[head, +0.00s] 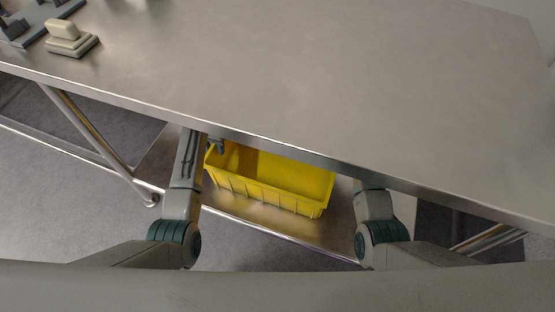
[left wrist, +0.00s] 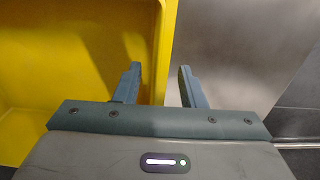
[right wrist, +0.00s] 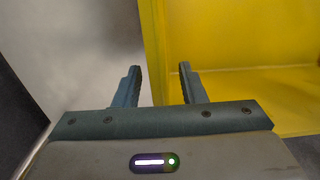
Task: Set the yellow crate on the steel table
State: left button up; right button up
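The yellow crate (head: 270,195) is upright and empty where I see into it. It appears to rest on the lower shelf of the steel table (head: 330,70), partly hidden under the tabletop. My left gripper (head: 217,146) is at the crate's left end. In the left wrist view its open fingers (left wrist: 159,84) stand on either side of the crate's wall (left wrist: 163,50), with gaps showing. My right gripper is hidden under the tabletop in the head view. In the right wrist view its open fingers (right wrist: 160,84) stand on either side of the opposite wall (right wrist: 154,50).
The tabletop's front edge overhangs the crate and both forearms. A cream stepped block (head: 70,38) and a dark grey fixture (head: 35,22) are at the tabletop's far left. The tabletop's middle and right are clear. A table leg (head: 100,140) slants down left of the crate.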

pick_arm(q)
grip_shut()
pick_arm(e)
grip_shut()
dwell(1.2)
